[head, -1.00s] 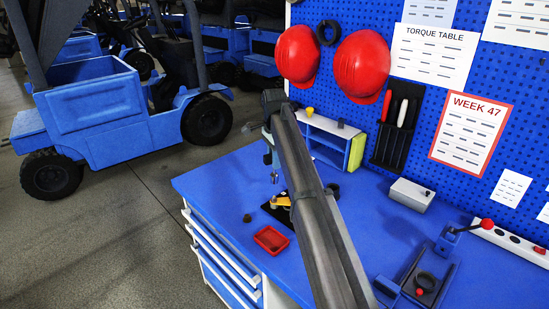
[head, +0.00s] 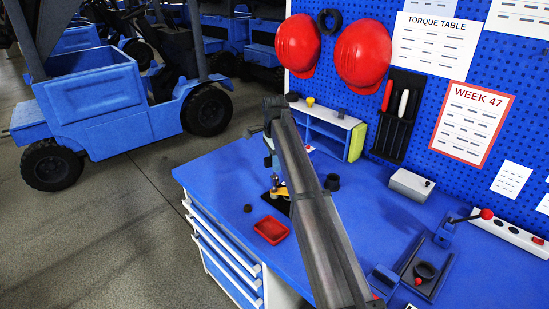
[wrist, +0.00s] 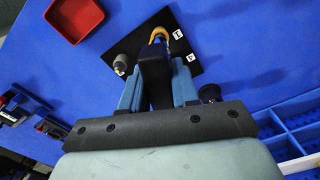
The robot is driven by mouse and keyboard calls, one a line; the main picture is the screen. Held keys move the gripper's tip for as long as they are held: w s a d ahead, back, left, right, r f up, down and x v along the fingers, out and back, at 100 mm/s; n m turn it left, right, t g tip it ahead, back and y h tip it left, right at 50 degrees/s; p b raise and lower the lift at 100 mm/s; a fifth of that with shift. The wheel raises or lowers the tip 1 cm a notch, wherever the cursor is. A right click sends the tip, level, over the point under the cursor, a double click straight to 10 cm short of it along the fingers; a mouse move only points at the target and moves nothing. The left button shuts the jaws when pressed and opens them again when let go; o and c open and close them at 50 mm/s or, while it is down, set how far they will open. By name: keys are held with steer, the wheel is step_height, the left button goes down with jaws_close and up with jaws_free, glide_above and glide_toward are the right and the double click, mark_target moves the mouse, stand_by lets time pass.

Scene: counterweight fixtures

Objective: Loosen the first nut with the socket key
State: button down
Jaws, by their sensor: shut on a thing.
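My gripper (head: 273,165) points down over the black plate (head: 268,203) on the blue bench, partly behind my arm in the head view. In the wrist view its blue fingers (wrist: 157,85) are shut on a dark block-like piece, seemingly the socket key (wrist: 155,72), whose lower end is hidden. A yellow curved part (wrist: 160,34) shows just beyond that piece, over the plate (wrist: 178,52). A grey post with a brassy top (wrist: 120,65), perhaps a nut on a stud, stands on the plate left of the fingers. I cannot tell whether the key touches a nut.
A red tray (head: 271,229) lies in front of the plate, with a small dark round piece (head: 248,208) to its left. A black ring-like part (head: 332,182) and a shelf unit (head: 325,130) stand behind. A lever fixture (head: 430,270) is at the right.

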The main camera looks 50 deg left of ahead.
mark_target(274, 176)
steer(key=shift+f, duration=1.6)
stand_by(1.4)
stand_by(0.6)
steer(key=shift+n, duration=6.5)
steer(key=shift+r, duration=0.25)
steer(key=shift+r, duration=1.85)
